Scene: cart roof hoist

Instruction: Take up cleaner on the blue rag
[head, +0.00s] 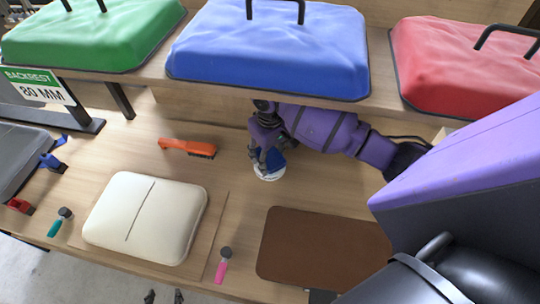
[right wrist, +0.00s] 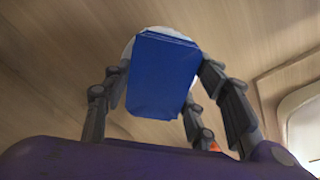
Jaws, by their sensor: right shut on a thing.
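The blue rag (head: 273,160) is a folded blue pad between the fingers of my right gripper (head: 266,157). In the right wrist view the rag (right wrist: 162,75) shows as a flat blue block with fingers on both sides. My right gripper is shut on it. A round white dish (head: 268,176), seemingly the cleaner, lies on the bench just under the rag. Its white edge (right wrist: 180,32) shows behind the rag in the right wrist view. I cannot tell whether rag and dish touch. Two dark tips at the head view's bottom edge may be my left gripper.
Green (head: 95,35), blue (head: 270,48) and red (head: 445,65) cushions rest on the raised shelf above the gripper. An orange brush (head: 188,148) lies left of the dish. A cream cushion (head: 146,217) and a brown pad (head: 320,248) lie in front, with a pink-handled tool (head: 222,266) between.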

